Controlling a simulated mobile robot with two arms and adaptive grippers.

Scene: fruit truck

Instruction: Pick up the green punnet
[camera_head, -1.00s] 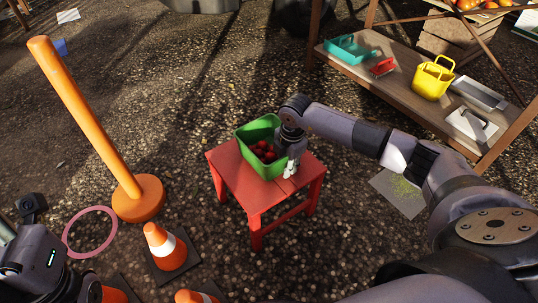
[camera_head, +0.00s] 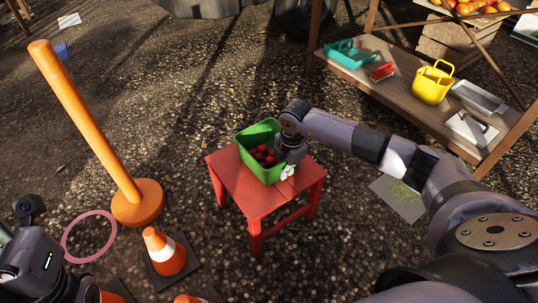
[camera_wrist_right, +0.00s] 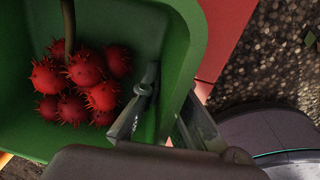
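The green punnet (camera_head: 243,143) stands on a red stool (camera_head: 262,203) and holds several red spiky fruits (camera_head: 262,156). The fruits show closer in the right wrist view (camera_wrist_right: 85,82). My right gripper (camera_head: 288,172) is at the punnet's right side. In the right wrist view the right gripper (camera_wrist_right: 168,103) straddles the punnet's rim (camera_wrist_right: 186,65), with one finger inside and one outside. The fingers are apart, and green wall shows between the inner finger and the rim. The lower fingertips are hard to see. My left arm is at the lower left; its fingers do not show.
An orange post on a round base (camera_head: 138,202), a pink ring (camera_head: 90,236) and traffic cones (camera_head: 164,250) stand or lie left of the stool. A wooden shelf (camera_head: 385,85) at upper right bears a yellow basket (camera_head: 432,83) and tools. Gravel behind the stool is clear.

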